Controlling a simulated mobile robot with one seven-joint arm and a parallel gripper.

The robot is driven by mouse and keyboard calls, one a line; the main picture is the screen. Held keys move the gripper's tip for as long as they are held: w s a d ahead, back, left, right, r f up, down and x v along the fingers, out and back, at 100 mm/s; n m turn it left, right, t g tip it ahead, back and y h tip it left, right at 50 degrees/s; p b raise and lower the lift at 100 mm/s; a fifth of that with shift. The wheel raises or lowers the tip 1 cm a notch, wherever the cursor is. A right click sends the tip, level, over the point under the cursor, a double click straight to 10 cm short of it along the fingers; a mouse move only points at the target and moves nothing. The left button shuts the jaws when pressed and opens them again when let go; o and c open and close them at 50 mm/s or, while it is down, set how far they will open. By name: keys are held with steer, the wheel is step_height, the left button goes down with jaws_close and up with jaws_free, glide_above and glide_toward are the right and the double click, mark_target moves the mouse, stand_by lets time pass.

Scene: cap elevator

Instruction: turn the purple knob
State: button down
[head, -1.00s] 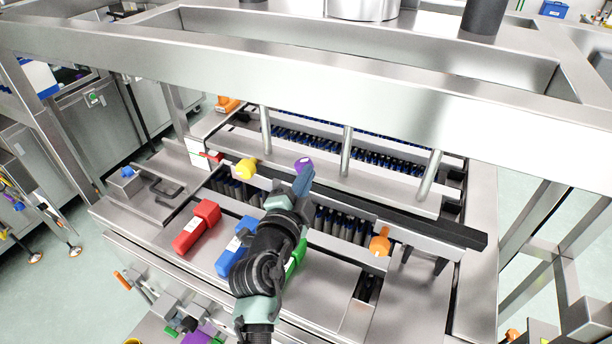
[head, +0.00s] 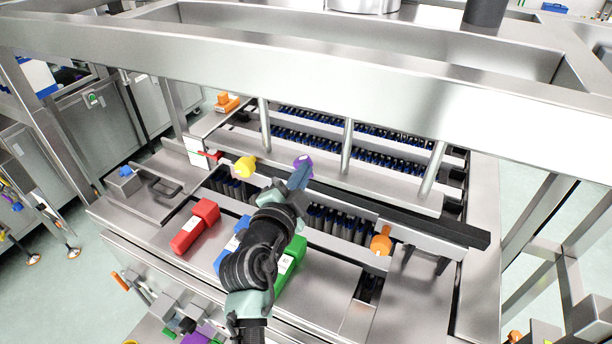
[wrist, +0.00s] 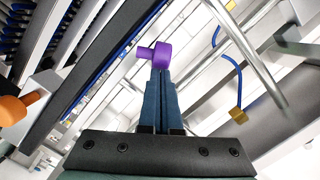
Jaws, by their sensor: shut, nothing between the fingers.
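The purple knob (head: 303,162) sits on the machine's metal rail, right of the yellow knob (head: 245,166). In the wrist view the purple knob (wrist: 157,54) shows just beyond the tips of my gripper (wrist: 161,76), with a short stub pointing left. My gripper (head: 299,178) is shut, its blue fingers together with nothing between them. The fingertips are at or very near the knob; I cannot tell whether they touch it. In the head view the fingers hide the knob's lower part.
An orange knob (head: 381,240) is to the right. Red (head: 195,227), blue (head: 228,250) and green (head: 291,262) blocks lie in front, partly behind my arm. A black bar (head: 420,220) runs along the rail. Metal posts (head: 347,147) and a frame beam (head: 300,65) stand behind and above.

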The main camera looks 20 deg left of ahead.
mark_target(295, 167)
steer(key=n+b, duration=0.1)
steer(key=a+n+b, duration=0.1)
steer(key=n+b, duration=0.1)
steer(key=a+n+h+b, duration=0.1)
steer(key=n, duration=0.1)
steer(key=shift+a+f, duration=0.2)
steer(key=shift+f, duration=0.2)
steer(key=n+b, duration=0.1)
steer(key=a+n+b, duration=0.1)
steer(key=n+b, duration=0.1)
steer(key=shift+f+g+h, duration=0.3)
steer(key=shift+f, duration=0.1)
steer(key=shift+a+b, duration=0.1)
steer(key=shift+b, duration=0.3)
